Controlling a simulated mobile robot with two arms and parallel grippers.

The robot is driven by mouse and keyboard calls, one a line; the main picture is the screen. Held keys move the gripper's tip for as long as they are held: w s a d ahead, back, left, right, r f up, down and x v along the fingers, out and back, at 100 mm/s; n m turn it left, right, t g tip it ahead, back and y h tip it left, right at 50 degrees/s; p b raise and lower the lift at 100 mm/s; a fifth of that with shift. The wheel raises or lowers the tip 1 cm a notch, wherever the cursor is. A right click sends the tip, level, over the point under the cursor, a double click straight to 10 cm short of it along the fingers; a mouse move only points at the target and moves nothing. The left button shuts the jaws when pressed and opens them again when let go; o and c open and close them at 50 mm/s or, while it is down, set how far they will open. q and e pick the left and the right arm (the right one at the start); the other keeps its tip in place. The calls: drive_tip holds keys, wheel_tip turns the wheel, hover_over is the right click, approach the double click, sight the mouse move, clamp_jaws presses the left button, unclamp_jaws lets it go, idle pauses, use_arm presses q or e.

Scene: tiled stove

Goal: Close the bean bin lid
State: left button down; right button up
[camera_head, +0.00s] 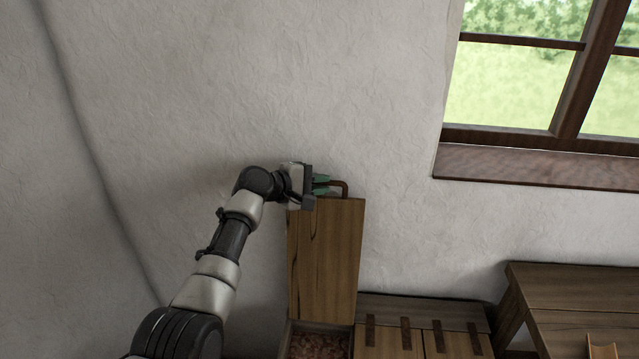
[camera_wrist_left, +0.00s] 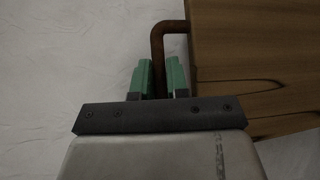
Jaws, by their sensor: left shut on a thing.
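The bean bin lid (camera_head: 326,260) is a wooden panel that stands upright, raised open against the white wall. Its brown bent handle (camera_head: 343,185) sticks out at the lid's top edge. Below the lid, the bin (camera_head: 318,346) is open and reddish-brown beans show inside it. My left gripper (camera_head: 322,185) is at the top of the lid with its green fingers at the handle. In the left wrist view the fingers (camera_wrist_left: 160,80) are on both sides of the handle (camera_wrist_left: 157,45), shut on it, beside the wooden lid (camera_wrist_left: 250,60). My right gripper is not in view.
Just right of the open bin is a closed wooden lid with dark straps (camera_head: 420,325). A wooden table or bench (camera_head: 570,290) stands further right. A window with a wooden sill (camera_head: 530,168) is at the upper right. The wall is close behind the lid.

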use_arm(q)
drive_tip(key=shift+s+a+p, duration=0.1)
drive_tip(key=shift+s+p, duration=0.25)
drive_tip(key=shift+s, duration=0.05)
drive_tip(key=s+a+f+m+t+h, duration=0.1)
drive_tip(key=s+a+f+m, duration=0.1)
drive_tip(key=s, duration=1)
drive_tip(key=s+a+f+m+t+h, duration=0.1)
drive_tip(key=s+a+f, duration=0.1)
drive_tip(key=s, duration=1.1)
drive_tip(key=shift+a+f+m+t+h+b, duration=0.3)
drive_tip(key=shift+a+m+t+h+b, duration=0.1)
drive_tip(key=shift+a, duration=0.1)
